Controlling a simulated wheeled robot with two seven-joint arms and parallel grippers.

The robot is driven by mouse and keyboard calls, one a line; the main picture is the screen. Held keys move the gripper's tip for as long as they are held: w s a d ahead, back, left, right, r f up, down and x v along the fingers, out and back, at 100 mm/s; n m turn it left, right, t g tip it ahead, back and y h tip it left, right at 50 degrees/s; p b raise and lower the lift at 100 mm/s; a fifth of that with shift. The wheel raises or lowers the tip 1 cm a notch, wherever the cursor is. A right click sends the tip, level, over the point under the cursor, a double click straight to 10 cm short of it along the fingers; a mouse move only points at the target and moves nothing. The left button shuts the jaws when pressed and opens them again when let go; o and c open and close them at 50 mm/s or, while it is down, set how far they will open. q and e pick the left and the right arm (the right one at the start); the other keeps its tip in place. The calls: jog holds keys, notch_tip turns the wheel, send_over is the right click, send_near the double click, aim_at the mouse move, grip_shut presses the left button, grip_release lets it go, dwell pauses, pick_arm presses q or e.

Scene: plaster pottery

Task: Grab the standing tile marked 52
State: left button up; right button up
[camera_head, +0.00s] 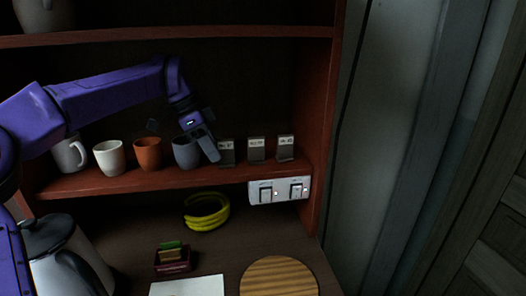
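Three small grey standing tiles with pale marked tops stand in a row on the middle shelf: a left tile (226,153), a middle tile (256,150) and a right tile (285,148). Their markings are too small to read surely, so I cannot tell which is 52. My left gripper (207,146) reaches in from the left, pointing down, in front of the dark blue-grey cup and just left of the left tile. Its fingers overlap in this view, so its opening is unclear; no tile is seen held. My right gripper is not in view.
A grey mug (69,155), white cup (108,158), orange cup (148,154) and blue-grey cup (186,153) line the shelf. Below are bananas (207,212), a kettle (62,255) and a round board (278,278).

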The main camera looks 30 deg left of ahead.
pick_arm(q)
jog(key=p, duration=0.5)
send_near(260, 159)
jog(key=x, duration=0.5)
jog(key=shift+w+d+r, duration=0.1)
jog(key=shift+w, duration=0.2)
jog(key=shift+w+d+f+p, duration=0.35)
jog(key=shift+w+d+f, duration=0.15)
jog(key=shift+d+f, duration=0.1)
jog(key=shift+f, duration=0.15)
grip_shut()
